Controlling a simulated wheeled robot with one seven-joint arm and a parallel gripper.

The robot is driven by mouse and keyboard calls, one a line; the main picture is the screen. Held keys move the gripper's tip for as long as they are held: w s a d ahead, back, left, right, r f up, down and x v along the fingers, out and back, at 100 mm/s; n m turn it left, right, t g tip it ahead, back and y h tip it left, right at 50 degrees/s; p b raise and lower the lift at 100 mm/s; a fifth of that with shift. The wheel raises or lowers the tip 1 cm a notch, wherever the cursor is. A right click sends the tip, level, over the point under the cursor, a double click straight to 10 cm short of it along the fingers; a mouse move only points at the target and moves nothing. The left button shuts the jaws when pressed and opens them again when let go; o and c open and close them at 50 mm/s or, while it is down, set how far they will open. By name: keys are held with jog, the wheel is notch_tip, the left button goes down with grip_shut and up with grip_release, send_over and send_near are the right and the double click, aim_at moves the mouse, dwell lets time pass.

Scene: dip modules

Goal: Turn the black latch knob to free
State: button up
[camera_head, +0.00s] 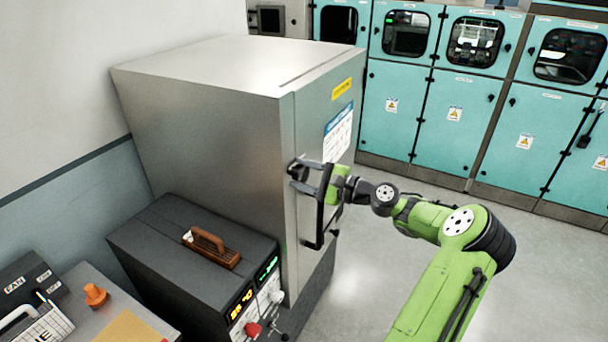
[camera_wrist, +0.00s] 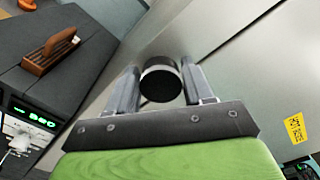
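The black latch knob (camera_wrist: 160,84) with a silver rim stands on the grey cabinet's front, between the two fingers of my gripper (camera_wrist: 160,80) in the wrist view. One finger is on each side of it, very close. I cannot tell whether they touch or grip it. In the head view my gripper (camera_head: 304,176) is at the left edge of the cabinet door (camera_head: 318,115). A dark upright handle (camera_head: 318,222) shows just below the gripper.
A desk with an orange object (camera_head: 95,295) is at bottom left. Teal cabinets (camera_head: 440,115) line the back. The floor at right is clear.

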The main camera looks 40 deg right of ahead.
grip_shut()
jog(key=n+b, duration=0.1)
jog(key=n, duration=0.2)
jog(key=n+b, duration=0.1)
jog(key=shift+f+n+b, duration=0.25)
jog(key=shift+n+b, duration=0.05)
jog(key=n+b, duration=0.3)
jog(key=n, duration=0.1)
jog(key=shift+n, duration=0.3)
jog(key=n+b, duration=0.4)
jog(key=shift+f, duration=0.15)
jog(key=shift+n+b, duration=1.65)
jog(key=shift+n, duration=0.65)
